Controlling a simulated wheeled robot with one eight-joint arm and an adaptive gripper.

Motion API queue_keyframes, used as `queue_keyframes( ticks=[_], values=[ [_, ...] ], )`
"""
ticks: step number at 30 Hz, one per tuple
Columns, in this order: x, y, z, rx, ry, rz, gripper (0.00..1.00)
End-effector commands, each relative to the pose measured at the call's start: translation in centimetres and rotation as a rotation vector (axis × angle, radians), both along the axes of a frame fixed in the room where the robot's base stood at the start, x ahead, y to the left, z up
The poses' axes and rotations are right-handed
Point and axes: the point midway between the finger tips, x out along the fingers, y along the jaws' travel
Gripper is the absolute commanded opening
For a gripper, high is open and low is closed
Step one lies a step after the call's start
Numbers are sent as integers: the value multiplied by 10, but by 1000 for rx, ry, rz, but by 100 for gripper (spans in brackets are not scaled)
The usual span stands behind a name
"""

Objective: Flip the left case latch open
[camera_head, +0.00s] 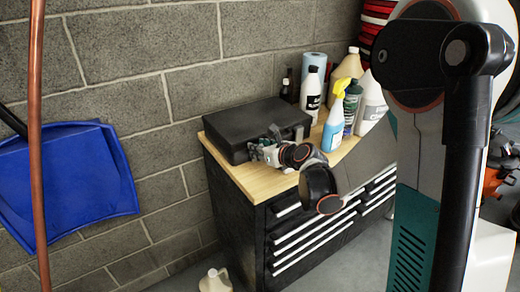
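A black case (250,117) lies shut on the wooden top of a tool cabinet, against the block wall. My gripper (257,153) is at the front side of the case, close to its lower edge and in front of it. Whether it touches the case cannot be told. The gripper's fingers are small here and partly merge with the case, so whether they are open or shut does not show. The left latch cannot be made out; the case front is dark and partly covered by my gripper and wrist.
The wooden worktop (233,172) tops a black drawer cabinet (300,240). A blue spray bottle with a yellow head (333,124), a white bottle (311,95), a paper roll (315,62) and other bottles stand right of the case.

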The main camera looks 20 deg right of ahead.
Motion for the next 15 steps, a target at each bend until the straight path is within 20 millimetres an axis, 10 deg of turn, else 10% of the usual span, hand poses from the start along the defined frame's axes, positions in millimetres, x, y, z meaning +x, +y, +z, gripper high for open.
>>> queue_keyframes(
  ticks=[15],
  values=[
    [-7,-2,-10,45,-125,3,4]
  ],
)
